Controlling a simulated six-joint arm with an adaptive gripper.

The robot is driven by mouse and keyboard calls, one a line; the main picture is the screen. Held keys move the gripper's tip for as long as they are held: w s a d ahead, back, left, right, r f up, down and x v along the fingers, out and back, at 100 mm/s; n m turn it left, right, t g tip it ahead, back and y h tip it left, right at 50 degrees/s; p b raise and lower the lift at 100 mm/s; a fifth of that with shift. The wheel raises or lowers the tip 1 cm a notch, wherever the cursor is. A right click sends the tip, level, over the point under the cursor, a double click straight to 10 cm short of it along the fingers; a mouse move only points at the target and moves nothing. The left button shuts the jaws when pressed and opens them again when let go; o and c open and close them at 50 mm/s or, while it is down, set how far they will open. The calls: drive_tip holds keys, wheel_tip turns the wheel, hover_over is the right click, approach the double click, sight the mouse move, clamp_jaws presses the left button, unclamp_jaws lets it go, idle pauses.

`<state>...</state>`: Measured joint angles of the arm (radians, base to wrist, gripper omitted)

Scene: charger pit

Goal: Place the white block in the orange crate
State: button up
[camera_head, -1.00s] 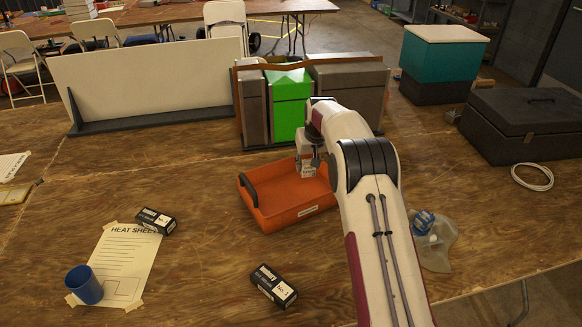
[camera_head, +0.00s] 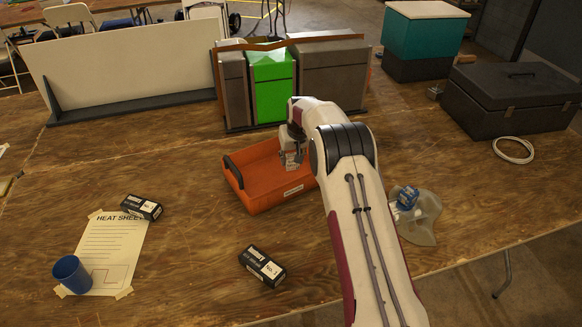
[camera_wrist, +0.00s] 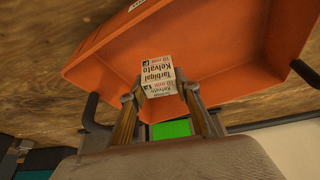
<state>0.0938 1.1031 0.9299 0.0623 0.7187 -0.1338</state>
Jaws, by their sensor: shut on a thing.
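The white block (camera_wrist: 158,76) has printed text on its faces and is held between the two fingers of my gripper (camera_wrist: 160,95) in the wrist view. In the head view my gripper (camera_head: 292,158) is over the right part of the orange crate (camera_head: 262,203), with the white block (camera_head: 291,162) at its fingertips. The crate's inside lies below the block in the wrist view. I cannot tell whether the block touches the crate floor. The crate's right side is partly hidden behind my arm.
Grey bins with a green one (camera_head: 271,88) stand behind the crate. Black boxes (camera_head: 262,267) (camera_head: 141,207), a heat sheet (camera_head: 108,250) and a blue cup (camera_head: 72,275) lie left and front. A blue item on a clear bag (camera_head: 407,198) is right of my arm.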

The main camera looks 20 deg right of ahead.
sight(292, 168)
drive_tip(key=shift+f, duration=0.4)
drive_tip(key=shift+f, duration=0.15)
drive_tip(key=shift+f, duration=1.75)
drive_tip(key=shift+f, duration=0.15)
drive_tip(key=o, duration=1.2)
drive_tip(key=shift+v, duration=6.15)
